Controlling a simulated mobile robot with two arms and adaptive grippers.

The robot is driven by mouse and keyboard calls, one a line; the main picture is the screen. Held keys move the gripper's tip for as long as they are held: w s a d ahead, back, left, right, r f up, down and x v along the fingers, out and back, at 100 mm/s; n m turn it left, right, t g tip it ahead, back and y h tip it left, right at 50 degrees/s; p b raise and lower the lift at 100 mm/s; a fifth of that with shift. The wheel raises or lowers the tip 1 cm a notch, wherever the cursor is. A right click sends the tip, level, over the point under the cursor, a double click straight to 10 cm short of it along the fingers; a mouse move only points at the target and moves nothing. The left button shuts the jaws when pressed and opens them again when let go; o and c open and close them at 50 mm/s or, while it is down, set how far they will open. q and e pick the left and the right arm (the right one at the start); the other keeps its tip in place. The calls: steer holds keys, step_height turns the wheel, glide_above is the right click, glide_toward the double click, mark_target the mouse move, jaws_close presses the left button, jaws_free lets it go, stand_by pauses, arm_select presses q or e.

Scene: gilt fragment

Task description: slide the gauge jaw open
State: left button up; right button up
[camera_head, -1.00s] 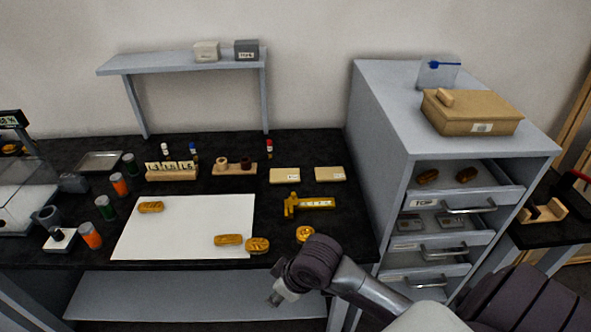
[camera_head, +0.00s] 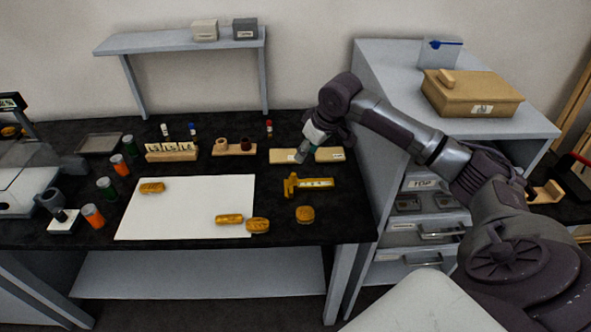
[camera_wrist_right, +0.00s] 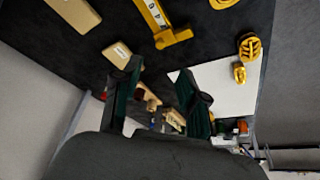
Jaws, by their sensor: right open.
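The gauge (camera_head: 313,183) is a yellow caliper-like tool with a pale scale. It lies on the black bench right of the white sheet, with its upright jaw part (camera_head: 291,185) at its left end. It also shows at the top of the right wrist view (camera_wrist_right: 157,22). My right gripper (camera_head: 303,153) is open and empty, above the bench behind the gauge and near the two tan blocks. Its two dark green fingers (camera_wrist_right: 155,92) stand apart in the right wrist view, and the gauge is outside them. My left gripper is not in view.
Two tan blocks (camera_head: 284,156) (camera_head: 329,155) lie behind the gauge. A round gold piece (camera_head: 305,214) lies in front of it. Gold pieces (camera_head: 229,219) lie on the white sheet (camera_head: 185,205). The grey drawer cabinet (camera_head: 385,75) stands close on the right, under my arm.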

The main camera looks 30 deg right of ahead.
mark_target(294, 174)
steer(key=p+x, duration=0.1)
steer(key=x, duration=1)
steer(key=shift+w, duration=0.1)
jaws_close()
